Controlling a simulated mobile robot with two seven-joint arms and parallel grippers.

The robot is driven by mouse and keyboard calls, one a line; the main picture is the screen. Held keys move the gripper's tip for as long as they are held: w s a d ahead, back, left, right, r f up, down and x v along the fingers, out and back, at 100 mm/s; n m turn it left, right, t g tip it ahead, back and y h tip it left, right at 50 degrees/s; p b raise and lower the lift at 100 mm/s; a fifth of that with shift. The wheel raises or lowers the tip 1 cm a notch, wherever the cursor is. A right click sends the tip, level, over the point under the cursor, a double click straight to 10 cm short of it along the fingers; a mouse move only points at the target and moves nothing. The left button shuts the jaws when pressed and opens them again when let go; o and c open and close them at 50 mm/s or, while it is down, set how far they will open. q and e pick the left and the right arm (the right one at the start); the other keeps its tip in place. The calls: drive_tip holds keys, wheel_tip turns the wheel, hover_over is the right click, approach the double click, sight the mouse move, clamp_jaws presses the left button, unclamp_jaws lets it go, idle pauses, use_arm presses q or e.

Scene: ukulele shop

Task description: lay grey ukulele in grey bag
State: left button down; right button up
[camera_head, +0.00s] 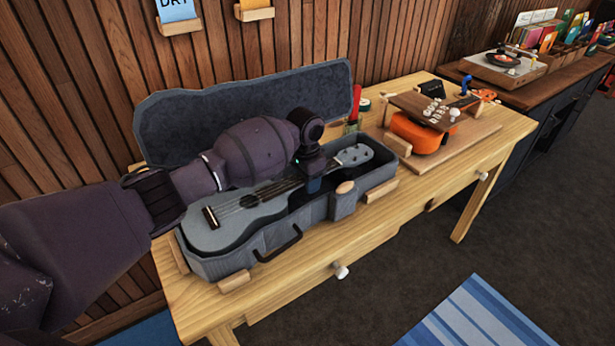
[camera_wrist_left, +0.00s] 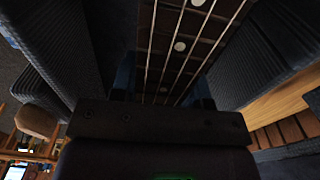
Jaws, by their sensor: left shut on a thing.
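The grey ukulele (camera_head: 240,212) lies in the open grey bag (camera_head: 225,268), strings up. Its body is at the near left end and its headstock (camera_head: 354,155) at the far right end. The bag's lid (camera_head: 250,108) stands open at the back. My left gripper (camera_head: 312,183) reaches down over the bag and is shut on the ukulele's neck. In the left wrist view the fretted neck (camera_wrist_left: 180,50) runs between the two fingers. My arm hides part of the bag's inside and lid. Whether the ukulele's back touches the bag's floor is hidden. My right gripper is not in view.
The bag stands on a wooden table (camera_head: 425,205) with small wooden blocks along it. An orange ukulele (camera_head: 415,133) lies on a board to the right. A red-handled tool (camera_head: 356,103) stands behind the bag. A blue striped rug (camera_head: 475,318) lies on the floor.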

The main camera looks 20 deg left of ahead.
use_arm(q)
drive_tip(key=c, duration=0.5)
unclamp_jaws()
drive_tip(key=shift+r+p, duration=0.7)
drive_tip(key=shift+r, duration=0.3)
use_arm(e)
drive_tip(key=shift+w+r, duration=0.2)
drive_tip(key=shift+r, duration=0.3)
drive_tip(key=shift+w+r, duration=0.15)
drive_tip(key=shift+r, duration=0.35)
use_arm(q)
drive_tip(key=shift+r+p, duration=0.8)
drive_tip(key=shift+r, duration=0.5)
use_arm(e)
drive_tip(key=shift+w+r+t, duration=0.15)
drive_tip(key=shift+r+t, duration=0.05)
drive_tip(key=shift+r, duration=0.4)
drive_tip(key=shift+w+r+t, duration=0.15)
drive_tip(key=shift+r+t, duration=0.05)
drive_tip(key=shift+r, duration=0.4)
use_arm(q)
drive_tip(key=shift+f, duration=0.1)
